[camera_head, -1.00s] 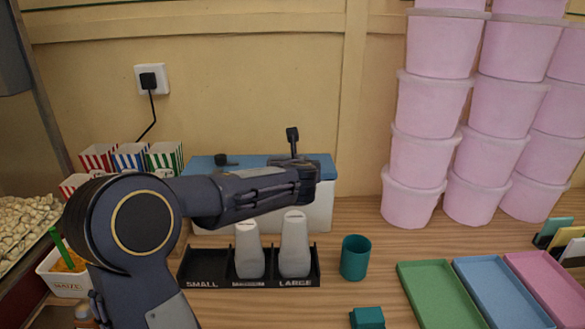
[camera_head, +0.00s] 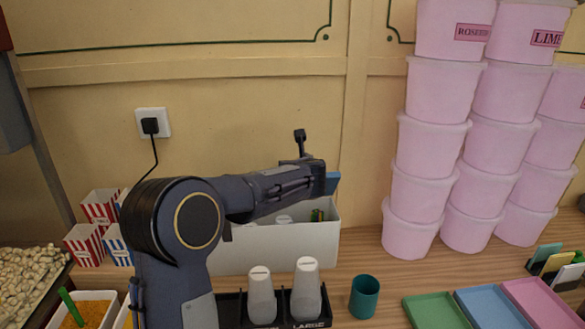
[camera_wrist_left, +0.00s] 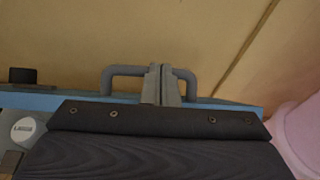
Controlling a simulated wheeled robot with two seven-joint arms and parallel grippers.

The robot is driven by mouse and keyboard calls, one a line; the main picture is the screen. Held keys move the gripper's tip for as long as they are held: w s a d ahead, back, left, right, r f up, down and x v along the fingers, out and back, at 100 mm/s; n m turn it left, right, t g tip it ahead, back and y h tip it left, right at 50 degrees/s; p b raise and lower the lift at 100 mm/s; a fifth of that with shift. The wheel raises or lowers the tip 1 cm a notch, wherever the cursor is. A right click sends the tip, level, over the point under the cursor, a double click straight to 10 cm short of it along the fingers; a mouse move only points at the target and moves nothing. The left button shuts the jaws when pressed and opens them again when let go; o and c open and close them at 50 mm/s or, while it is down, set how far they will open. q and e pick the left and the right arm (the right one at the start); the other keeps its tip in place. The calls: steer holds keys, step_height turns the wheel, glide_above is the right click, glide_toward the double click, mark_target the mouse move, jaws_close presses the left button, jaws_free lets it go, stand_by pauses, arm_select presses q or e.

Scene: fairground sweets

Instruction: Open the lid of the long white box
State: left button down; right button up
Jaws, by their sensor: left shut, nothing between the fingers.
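The long white box (camera_head: 290,245) stands at the back of the counter against the wall and is open at the top, with white bottle tops and something green and multicoloured inside. Its blue lid (camera_head: 332,183) is raised and mostly hidden behind my left arm in the head view. In the left wrist view the lid's blue edge (camera_wrist_left: 40,101) runs across, with a grey handle (camera_wrist_left: 122,70) on it. My left gripper (camera_wrist_left: 162,70) is shut at the handle's middle, with nothing between its fingers. Its fingertips are hidden in the head view. My right gripper is not in view.
A black rack (camera_head: 232,306) with white bottles (camera_head: 306,290) stands in front of the box, beside a teal cup (camera_head: 364,296). Stacked pink tubs (camera_head: 412,228) stand to the right, coloured trays (camera_head: 447,310) at front right. Striped cartons (camera_head: 84,245) stand left.

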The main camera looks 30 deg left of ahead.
arm_select(q)
steer(key=shift+g+h, duration=0.6)
steer(key=shift+g, duration=0.1)
steer(key=w+a+p, duration=0.1)
steer(key=w+a, duration=0.1)
steer(key=w+a+r+p, duration=0.1)
steer(key=w+p, duration=0.1)
steer(key=shift+w+a, duration=0.4)
steer(key=shift+s+d+r, duration=0.1)
steer(key=shift+r, duration=0.05)
stand_by(0.3)
